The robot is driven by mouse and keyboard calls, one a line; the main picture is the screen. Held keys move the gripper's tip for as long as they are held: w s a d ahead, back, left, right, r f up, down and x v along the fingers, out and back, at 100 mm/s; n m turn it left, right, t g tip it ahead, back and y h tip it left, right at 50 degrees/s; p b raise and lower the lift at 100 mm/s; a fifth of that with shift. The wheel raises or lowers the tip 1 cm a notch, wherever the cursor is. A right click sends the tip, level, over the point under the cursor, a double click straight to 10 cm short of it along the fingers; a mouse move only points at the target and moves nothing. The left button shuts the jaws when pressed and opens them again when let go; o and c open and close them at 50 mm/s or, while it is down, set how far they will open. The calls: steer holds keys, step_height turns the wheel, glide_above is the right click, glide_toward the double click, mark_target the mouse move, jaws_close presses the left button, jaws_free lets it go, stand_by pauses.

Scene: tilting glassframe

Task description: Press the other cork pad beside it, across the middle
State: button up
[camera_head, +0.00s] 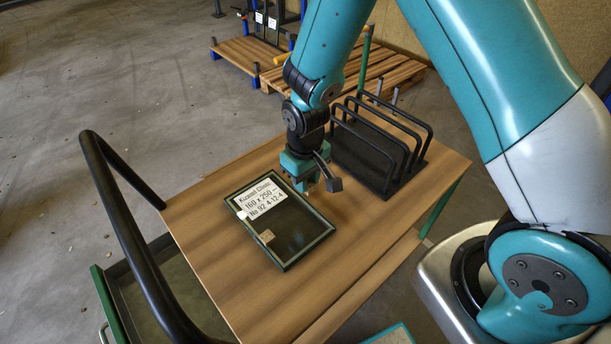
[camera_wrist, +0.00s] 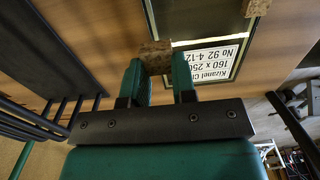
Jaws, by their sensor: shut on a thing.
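The framed glass pane (camera_head: 303,234) lies flat on the wooden table, with a white printed label (camera_head: 262,200) on its far half. One cork pad (camera_head: 267,236) sits on the pane near its left side; a cork pad also shows at the top of the wrist view (camera_wrist: 257,7). My gripper (camera_head: 307,191) is over the pane's far right edge, pointing down. In the wrist view its green fingers (camera_wrist: 165,85) are shut on a second cork pad (camera_wrist: 155,54). I cannot tell whether the held pad touches the pane.
A black rack (camera_head: 375,160) with several upright hoops stands close to the right of my gripper. A black handle bar (camera_head: 128,225) rises at the table's left. The table (camera_head: 215,245) is clear around the pane. Wooden pallets (camera_head: 330,80) stand behind on the floor.

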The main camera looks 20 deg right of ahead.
mark_target(306, 207)
steer(key=shift+f+b, duration=2.3)
steer(key=shift+f, duration=1.5)
steer(key=shift+f, duration=0.3)
steer(key=o, duration=1)
steer(key=shift+c, duration=0.2)
steer(key=shift+r, duration=0.15)
steer(key=shift+r+p, duration=2.4)
steer(key=shift+r, duration=0.5)
